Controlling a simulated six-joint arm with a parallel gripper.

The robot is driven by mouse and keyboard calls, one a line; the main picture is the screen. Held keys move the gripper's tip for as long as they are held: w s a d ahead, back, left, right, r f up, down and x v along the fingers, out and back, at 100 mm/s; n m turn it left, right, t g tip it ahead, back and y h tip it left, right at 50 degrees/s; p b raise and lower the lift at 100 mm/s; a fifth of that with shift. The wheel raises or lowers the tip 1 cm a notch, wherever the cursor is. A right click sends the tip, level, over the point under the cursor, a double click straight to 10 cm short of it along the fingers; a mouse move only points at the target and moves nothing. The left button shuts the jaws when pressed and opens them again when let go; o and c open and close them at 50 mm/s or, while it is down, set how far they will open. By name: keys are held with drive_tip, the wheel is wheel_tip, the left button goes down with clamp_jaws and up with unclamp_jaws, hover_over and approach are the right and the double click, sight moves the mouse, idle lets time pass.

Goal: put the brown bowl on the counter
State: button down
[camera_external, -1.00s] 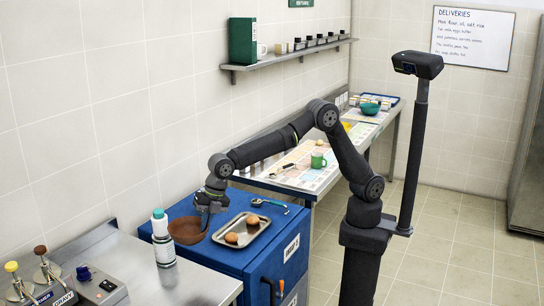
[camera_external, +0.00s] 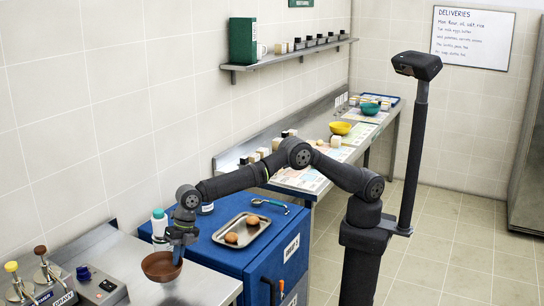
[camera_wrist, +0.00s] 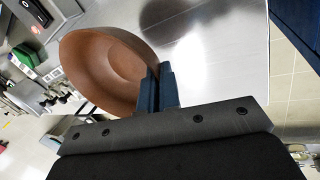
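The brown bowl (camera_external: 160,267) is at the metal counter (camera_external: 205,286) at the lower left, near the blue cabinet. In the wrist view the bowl (camera_wrist: 108,72) shows its inside, with its rim between my gripper's two dark fingers (camera_wrist: 165,86). My gripper (camera_external: 178,256) is shut on the bowl's right rim. The bowl is over the steel surface, close to it; I cannot tell whether its base touches. The bowl's underside is hidden.
A white bottle with a green cap (camera_external: 159,225) stands just behind the bowl. A control box (camera_external: 100,286) and pump dispensers (camera_external: 45,270) stand to the left. A tray with eggs (camera_external: 242,231) sits on the blue cabinet (camera_external: 255,250). The counter to the bowl's right is clear.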

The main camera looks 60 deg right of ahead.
drive_tip(key=shift+f, duration=2.9)
drive_tip(key=shift+f, duration=0.15)
drive_tip(key=c, duration=1.6)
unclamp_jaws()
drive_tip(key=shift+c, duration=0.2)
drive_tip(key=v, duration=1.2)
